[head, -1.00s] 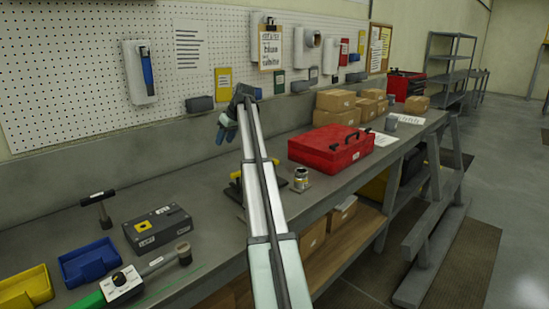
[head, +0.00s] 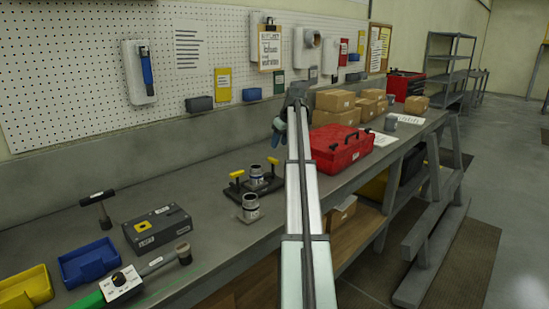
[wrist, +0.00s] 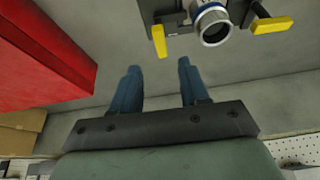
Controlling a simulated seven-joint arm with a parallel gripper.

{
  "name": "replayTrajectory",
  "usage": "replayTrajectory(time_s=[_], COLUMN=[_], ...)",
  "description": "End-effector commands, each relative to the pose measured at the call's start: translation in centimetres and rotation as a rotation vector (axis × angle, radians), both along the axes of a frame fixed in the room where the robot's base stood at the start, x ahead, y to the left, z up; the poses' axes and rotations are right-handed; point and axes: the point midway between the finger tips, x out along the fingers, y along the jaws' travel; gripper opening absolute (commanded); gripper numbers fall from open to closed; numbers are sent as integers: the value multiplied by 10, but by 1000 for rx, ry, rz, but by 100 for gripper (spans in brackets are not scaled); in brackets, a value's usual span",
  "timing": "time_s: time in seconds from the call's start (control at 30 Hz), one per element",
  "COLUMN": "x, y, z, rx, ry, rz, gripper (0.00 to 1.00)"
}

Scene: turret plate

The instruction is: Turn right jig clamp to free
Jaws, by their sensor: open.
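The jig is a dark plate (head: 240,188) on the bench with two yellow-handled clamps and a metal cylinder (head: 256,176) with a blue band between them. The right clamp (head: 272,165) shows just left of my arm; in the wrist view I take it to be the left yellow handle (wrist: 159,40), pointing toward my gripper. The left clamp (head: 236,178) also appears in the wrist view (wrist: 272,25), its handle lying sideways. My gripper (wrist: 160,66) is open and empty, with its fingertips apart from the clamp handle. In the head view my gripper (head: 279,132) is beyond the jig.
A red toolbox (head: 342,148) stands to the right of the jig. A second metal cylinder (head: 250,208) stands in front of the plate. Cardboard boxes (head: 335,100) are behind the toolbox. A grey box (head: 157,228) and blue bin (head: 90,262) lie left. Bench between is clear.

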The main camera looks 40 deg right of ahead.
Motion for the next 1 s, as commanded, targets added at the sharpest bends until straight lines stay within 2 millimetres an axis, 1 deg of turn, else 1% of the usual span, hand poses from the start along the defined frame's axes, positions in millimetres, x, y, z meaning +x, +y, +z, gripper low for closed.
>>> replayTrajectory(time_s=[0.03,0.3,0.5,0.7,1.0], x=[4,21,30,33,34], y=[0,-1,-2,-2,-2], z=[-9,-51,-71,-80,-81], rx=[1,1,-1,-1,-1], ry=[1,1,0,0,-1], rz=[0,0,0,0,0], gripper=[45,45,45,45,44])
